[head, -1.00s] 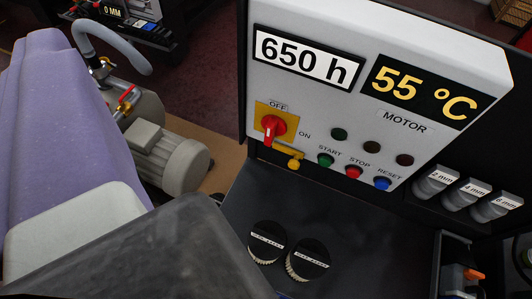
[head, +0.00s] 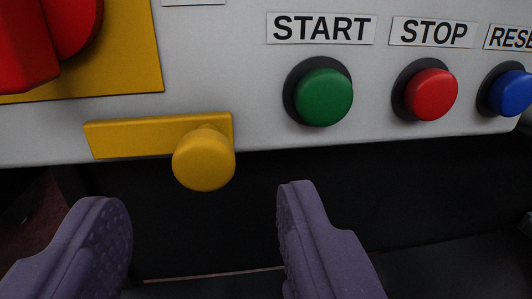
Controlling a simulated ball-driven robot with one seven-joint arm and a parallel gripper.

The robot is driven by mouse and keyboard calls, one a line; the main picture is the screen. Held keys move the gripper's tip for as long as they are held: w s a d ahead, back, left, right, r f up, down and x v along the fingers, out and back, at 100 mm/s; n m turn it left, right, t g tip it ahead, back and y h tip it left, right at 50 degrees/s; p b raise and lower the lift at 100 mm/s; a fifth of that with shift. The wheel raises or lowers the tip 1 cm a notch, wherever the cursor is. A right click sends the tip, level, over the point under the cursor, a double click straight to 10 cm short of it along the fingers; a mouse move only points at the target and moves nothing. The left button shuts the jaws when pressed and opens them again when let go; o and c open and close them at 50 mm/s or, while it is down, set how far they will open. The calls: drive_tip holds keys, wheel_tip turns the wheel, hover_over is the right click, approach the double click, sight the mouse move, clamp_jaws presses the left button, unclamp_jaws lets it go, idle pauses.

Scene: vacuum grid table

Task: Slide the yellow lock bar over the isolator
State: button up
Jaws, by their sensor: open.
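The yellow lock bar (head: 135,137) lies flat on the lower edge of the white panel in the head view, slightly tilted. A round yellow knob (head: 204,160) stands out from its right end. The red isolator handle (head: 45,40) on its yellow plate (head: 125,50) is above and to the left, partly cut off by the frame. The bar is below the plate, apart from it. My gripper (head: 205,215) is open, its two purple fingers below and either side of the knob, not touching it in the picture. Nothing is between the fingers.
A green START button (head: 323,97), a red STOP button (head: 431,94) and a blue RESET button (head: 508,93) stick out of the white panel (head: 240,60) to the right of the bar. Below the panel is a dark recess.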

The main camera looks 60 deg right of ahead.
sight(203, 171)
drive_tip(key=shift+b+x, duration=0.3)
drive_tip(key=shift+x, duration=1.5)
drive_tip(key=shift+a, duration=0.1)
clamp_jaws()
drive_tip(key=shift+w+a+p, duration=0.15)
drive_tip(key=shift+w+a, duration=0.45)
drive_tip(key=shift+w, duration=0.35)
drive_tip(key=shift+w+a+p, duration=0.15)
drive_tip(key=shift+w+a, duration=0.45)
drive_tip(key=shift+w, duration=0.35)
unclamp_jaws()
drive_tip(key=p+v, duration=0.1)
drive_tip(key=v, duration=0.6)
drive_tip(key=shift+s+a+p, duration=0.25)
drive_tip(key=shift+a+p, duration=0.1)
